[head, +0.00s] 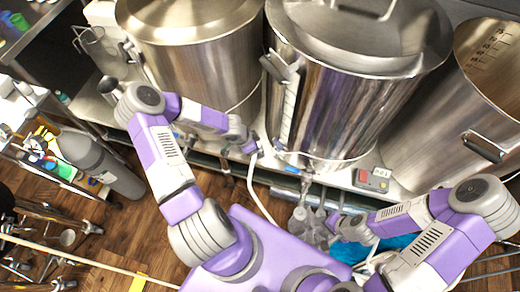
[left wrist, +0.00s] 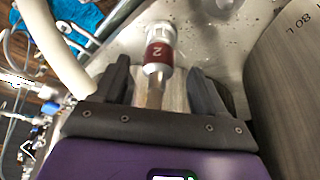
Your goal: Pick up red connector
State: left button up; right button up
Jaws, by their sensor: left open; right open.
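The red connector (left wrist: 158,54) shows in the left wrist view. It is a metal fitting with a dark red band marked "2" and a pale ribbed end. My left gripper (left wrist: 160,72) is open, with one finger on each side of the connector's metal stem. I cannot tell whether either finger touches it. In the head view my left gripper (head: 254,147) is beside the base of the middle kettle, and the connector cannot be made out there. My right gripper (head: 336,224) is open and empty, low in front of the bench, near a grey valve-like object.
Large steel kettles, left (head: 195,65), middle (head: 345,100) and right (head: 490,90), stand on the metal bench. A pale hose (head: 252,185) hangs near my left gripper. A small red-and-grey control box (head: 371,180) sits at the bench edge. A grey cylinder (head: 95,160) stands left.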

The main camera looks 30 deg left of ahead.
pick_arm(q)
jog(key=b+x, duration=0.1)
jog(key=x, duration=0.3)
jog(key=shift+d+f, duration=0.1)
jog(key=c, duration=1.2)
notch_tip(320, 180, up, 28)
jog(key=p, duration=1.2)
jog(key=shift+c, duration=0.7)
jog(key=shift+r+p, duration=2.3)
jog(key=shift+p, duration=0.1)
grip_shut()
